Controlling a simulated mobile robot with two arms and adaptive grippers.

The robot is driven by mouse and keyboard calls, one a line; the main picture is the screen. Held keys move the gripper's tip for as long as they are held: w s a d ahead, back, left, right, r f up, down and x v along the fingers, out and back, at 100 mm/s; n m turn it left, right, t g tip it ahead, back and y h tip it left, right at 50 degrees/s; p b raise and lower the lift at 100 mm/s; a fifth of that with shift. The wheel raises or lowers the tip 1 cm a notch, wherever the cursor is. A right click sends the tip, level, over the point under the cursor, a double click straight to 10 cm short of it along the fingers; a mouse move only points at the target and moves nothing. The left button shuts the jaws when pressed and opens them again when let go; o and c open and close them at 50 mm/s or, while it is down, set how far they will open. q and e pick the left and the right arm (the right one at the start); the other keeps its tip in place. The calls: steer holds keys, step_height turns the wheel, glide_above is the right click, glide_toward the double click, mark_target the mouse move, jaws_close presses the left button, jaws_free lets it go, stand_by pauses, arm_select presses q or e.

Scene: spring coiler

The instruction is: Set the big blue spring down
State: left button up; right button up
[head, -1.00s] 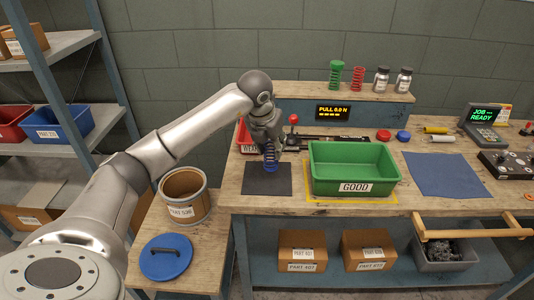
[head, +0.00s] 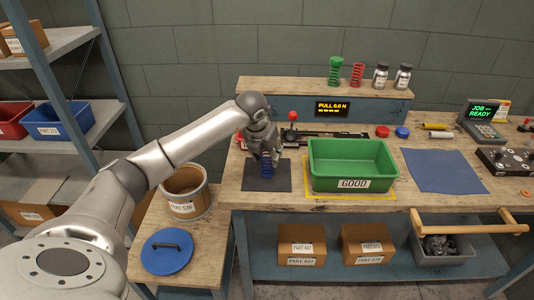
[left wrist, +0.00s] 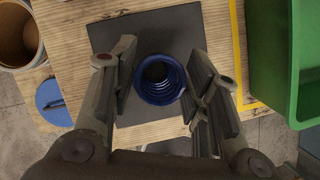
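The big blue spring (head: 267,166) stands upright on the dark grey mat (head: 283,182) at the left of the workbench. In the left wrist view I look down into the round coil of the spring (left wrist: 160,79), over the same mat (left wrist: 95,62). My left gripper (head: 265,151) is above and around the spring's upper part. In the left wrist view its fingers (left wrist: 163,78) are spread on either side of the spring, with narrow gaps showing. My right gripper is not in view.
A green bin (head: 353,165) labelled GOOD stands right of the mat on a yellow outline. A blue cloth (head: 445,170) lies further right. Behind are a red-knobbed tester (head: 292,117) and a raised shelf (head: 300,88) with green and red springs. An open drum (head: 186,190) stands lower left.

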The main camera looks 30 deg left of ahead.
arm_select(q)
steer(key=shift+o, duration=0.8)
steer(key=shift+r, duration=0.15)
steer(key=shift+r, duration=0.3)
steer(key=b+v, duration=0.1)
steer(key=v, duration=1)
steer(key=shift+s+r, duration=0.2)
steer(key=shift+s, duration=0.05)
